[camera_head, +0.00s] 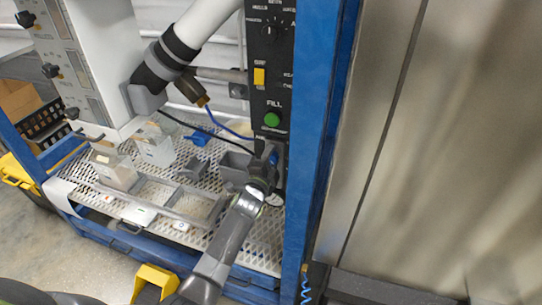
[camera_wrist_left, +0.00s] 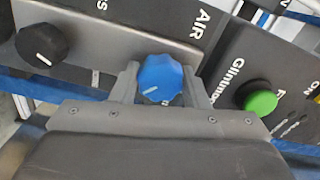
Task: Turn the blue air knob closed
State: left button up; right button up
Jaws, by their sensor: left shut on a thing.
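The blue air knob (camera_wrist_left: 160,76) sits on the dark control panel, between the two fingers of my left gripper (camera_wrist_left: 160,88) in the left wrist view. The fingers are shut on its sides. Its white mark points to the lower left of that view, and the "AIR" label is just above it. In the head view my left gripper (camera_head: 267,168) reaches up to the lower end of the panel and mostly hides the knob. My right gripper is not in view.
A green button (camera_wrist_left: 261,102) is right of the knob; it also shows higher on the panel in the head view (camera_head: 272,119). A black knob (camera_wrist_left: 41,44) is to the left. A blue post (camera_head: 315,150) stands right of the panel. A perforated shelf (camera_head: 255,235) lies below.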

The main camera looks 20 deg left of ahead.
pick_arm(q)
jog(key=shift+m, duration=0.3)
jog(key=o, duration=1)
jog(key=s+p, duration=0.3)
jog(key=s, duration=0.2)
jog(key=s+p, duration=0.3)
jog(key=s, duration=0.3)
jog(key=s+p, duration=0.3)
jog(key=s, duration=0.3)
jog(key=shift+s+a, duration=0.2)
jog(key=shift+a, duration=0.05)
jog(key=shift+f, duration=0.1)
